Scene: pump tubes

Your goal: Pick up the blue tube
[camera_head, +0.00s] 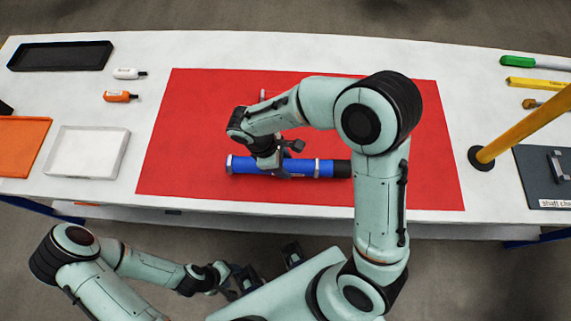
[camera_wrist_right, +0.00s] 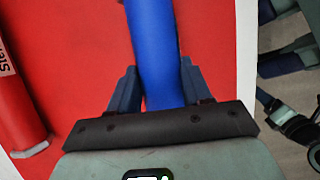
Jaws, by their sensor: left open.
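The blue tube (camera_head: 315,167) lies across the red mat (camera_head: 200,120) near its front edge, with a black end on the right and pale rings. My right gripper (camera_head: 284,166) reaches down over the tube's middle. In the right wrist view, the blue tube (camera_wrist_right: 155,50) runs between the two fingers of my right gripper (camera_wrist_right: 157,90). Whether both fingers press on it is unclear. My left gripper (camera_head: 240,284) is open and empty, in front of the table and away from the tube.
A red tube (camera_wrist_right: 18,100) with a label lies beside the blue one, mostly hidden by my right arm in the head view. A white tray (camera_head: 88,152), orange tray (camera_head: 22,145) and black tray (camera_head: 60,56) stand left. A yellow post (camera_head: 520,135) rises at right.

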